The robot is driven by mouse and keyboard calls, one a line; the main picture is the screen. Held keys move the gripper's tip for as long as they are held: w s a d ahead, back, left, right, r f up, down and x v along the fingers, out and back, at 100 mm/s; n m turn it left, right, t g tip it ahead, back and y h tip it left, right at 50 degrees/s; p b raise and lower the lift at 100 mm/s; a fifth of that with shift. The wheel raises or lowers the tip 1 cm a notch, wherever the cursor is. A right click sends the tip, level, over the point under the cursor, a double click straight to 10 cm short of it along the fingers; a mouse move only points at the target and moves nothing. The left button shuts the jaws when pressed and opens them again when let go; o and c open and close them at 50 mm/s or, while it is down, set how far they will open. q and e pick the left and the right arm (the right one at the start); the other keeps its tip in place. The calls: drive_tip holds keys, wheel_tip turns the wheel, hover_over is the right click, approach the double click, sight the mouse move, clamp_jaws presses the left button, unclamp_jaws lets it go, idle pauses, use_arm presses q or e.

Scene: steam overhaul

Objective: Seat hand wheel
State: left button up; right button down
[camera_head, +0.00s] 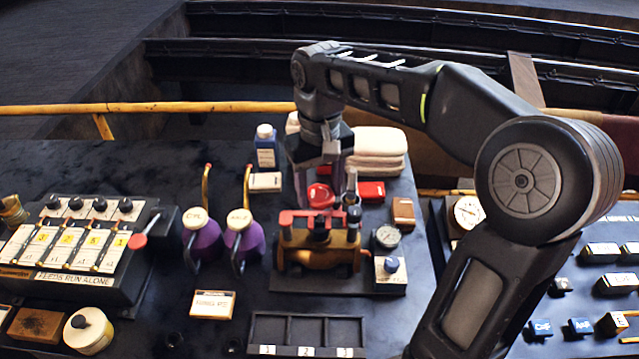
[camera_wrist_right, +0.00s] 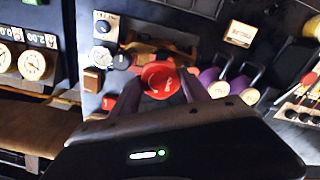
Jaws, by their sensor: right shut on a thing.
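A red hand wheel (camera_head: 320,196) is held in my right gripper (camera_head: 322,180), which reaches down from above. In the right wrist view the wheel (camera_wrist_right: 161,79) sits between the two fingertips (camera_wrist_right: 163,90). A brass valve assembly (camera_head: 318,258) with red flanges and dark upright fittings stands on a black base, just in front of and below the wheel. The wheel appears apart from its top, but the exact gap cannot be told. The valve body is partly hidden behind the wheel in the right wrist view (camera_wrist_right: 160,50). My left gripper does not show.
A pressure gauge (camera_head: 387,237) stands right of the valve. Purple oil cans (camera_head: 243,243) stand to its left. White cloths (camera_head: 377,145), a blue bottle (camera_head: 266,150) and red boxes (camera_head: 371,191) lie behind. A compartment tray (camera_head: 307,334) is in front. A lever box (camera_head: 80,250) fills the left.

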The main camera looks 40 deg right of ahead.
drive_tip(key=shift+f+b, duration=0.35)
drive_tip(key=shift+f, duration=0.35)
drive_tip(key=shift+f, duration=0.4)
idle(1.5)
drive_tip(key=shift+f+b, duration=0.2)
drive_tip(key=shift+b, duration=0.1)
drive_tip(key=shift+f+b, duration=0.3)
drive_tip(key=shift+f, duration=0.15)
drive_tip(key=shift+f, duration=0.2)
idle(0.6)
drive_tip(key=c, duration=0.5)
unclamp_jaws()
drive_tip(key=shift+s, duration=0.1)
drive_tip(key=shift+o, duration=0.2)
drive_tip(key=shift+f, duration=0.1)
drive_tip(key=shift+c, duration=0.6)
